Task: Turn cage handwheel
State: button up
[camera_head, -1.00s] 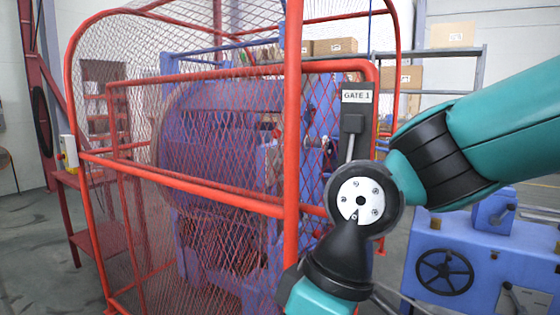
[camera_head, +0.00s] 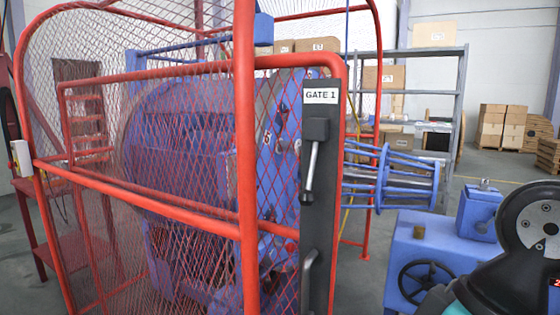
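A black spoked handwheel (camera_head: 428,284) is on the front of a blue machine housing (camera_head: 420,240) at the lower right. My arm link partly covers its right side. A red mesh guard cage (camera_head: 150,195) encloses a large blue drum machine (camera_head: 195,140). Its gate, labelled GATE 1, carries a dark post (camera_head: 317,215) with a lever handle (camera_head: 313,160) and a lower pull handle (camera_head: 308,275). My arm fills the lower right corner. My gripper is outside the picture, so its state does not show.
A blue rod-and-ring frame (camera_head: 390,178) stands between the gate and the housing. Grey shelving (camera_head: 455,110) with cartons is behind. Stacked boxes (camera_head: 500,127) are at the back right. Some floor is open there.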

aim_at(427, 282)
jog(key=i, duration=0.95)
jog(key=z, duration=0.3)
jog(key=k, duration=1.2)
jog(key=u, duration=0.35)
jog(key=i, duration=0.5)
